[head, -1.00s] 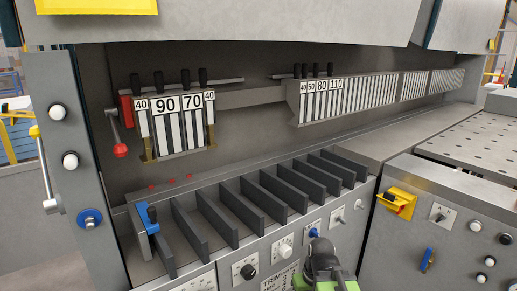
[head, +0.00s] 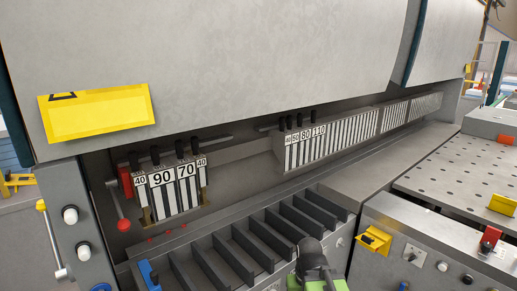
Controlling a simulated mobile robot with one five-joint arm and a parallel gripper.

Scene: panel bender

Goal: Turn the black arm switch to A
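I cannot single out a black arm switch for sure. A small switch on a pale plate (head: 414,254) sits on the right front panel, and its lever is too small to read. Part of another small switch (head: 273,286) shows at the bottom edge, cut off. No letter A is readable. My gripper (head: 318,284), dark with green parts, is at the bottom centre, in front of the slotted rack's right end. Its fingertips are hidden or out of frame, so I cannot tell whether it is open or shut, and nothing held is visible.
The slotted rack (head: 247,241) runs in front of the numbered tool blocks (head: 174,191). The large upper beam (head: 230,70) hangs above.

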